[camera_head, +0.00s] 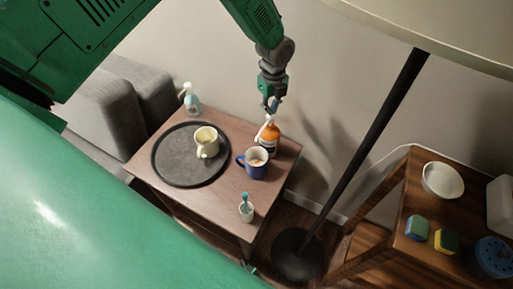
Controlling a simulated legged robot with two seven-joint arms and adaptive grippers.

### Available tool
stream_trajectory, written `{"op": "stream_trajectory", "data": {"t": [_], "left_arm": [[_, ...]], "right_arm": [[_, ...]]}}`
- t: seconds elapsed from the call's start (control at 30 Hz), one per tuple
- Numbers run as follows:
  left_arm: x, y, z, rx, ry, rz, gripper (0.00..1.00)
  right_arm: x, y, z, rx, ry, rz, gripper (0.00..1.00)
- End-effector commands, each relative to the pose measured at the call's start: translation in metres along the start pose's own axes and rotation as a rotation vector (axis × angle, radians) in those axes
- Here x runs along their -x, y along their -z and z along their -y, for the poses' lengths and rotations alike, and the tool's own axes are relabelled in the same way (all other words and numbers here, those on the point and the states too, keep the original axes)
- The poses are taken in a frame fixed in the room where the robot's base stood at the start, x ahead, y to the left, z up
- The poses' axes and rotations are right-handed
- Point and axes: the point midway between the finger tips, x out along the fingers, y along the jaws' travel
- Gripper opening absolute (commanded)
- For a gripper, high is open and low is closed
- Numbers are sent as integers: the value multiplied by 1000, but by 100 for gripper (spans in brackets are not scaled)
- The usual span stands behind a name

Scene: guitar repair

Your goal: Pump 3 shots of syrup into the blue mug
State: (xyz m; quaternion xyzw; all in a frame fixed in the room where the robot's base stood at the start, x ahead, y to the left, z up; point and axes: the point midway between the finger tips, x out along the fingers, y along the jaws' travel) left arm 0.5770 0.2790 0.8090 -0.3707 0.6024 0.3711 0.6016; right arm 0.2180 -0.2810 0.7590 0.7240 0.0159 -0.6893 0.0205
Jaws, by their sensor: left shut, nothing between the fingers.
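The blue mug (255,166) stands upright on the wooden side table, with a light-coloured content inside and its handle to the left. An orange-brown syrup bottle (271,139) with a white pump top stands just behind it, near the table's far right edge. The pump's spout points down-left toward the mug. My left gripper (272,106) is shut and empty, directly over the pump head. I cannot tell whether its fingertips touch the pump. My right gripper is not in view.
A round dark tray (170,165) holds a cream mug (206,142). A spray bottle (191,99) and a small cup with a toothbrush (246,211) stand on the wooden table (217,203). A lamp pole (368,137) rises right. A shelf (400,228) holds a bowl and sponges.

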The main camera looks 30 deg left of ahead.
Motion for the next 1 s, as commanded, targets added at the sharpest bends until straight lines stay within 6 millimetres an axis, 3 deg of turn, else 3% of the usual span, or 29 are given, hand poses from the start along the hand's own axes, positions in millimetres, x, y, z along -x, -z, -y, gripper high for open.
{"op": "stream_trajectory", "data": {"t": [1.0], "left_arm": [[-31,0,0,0,-2,-1,0]], "right_arm": [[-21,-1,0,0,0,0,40]]}}
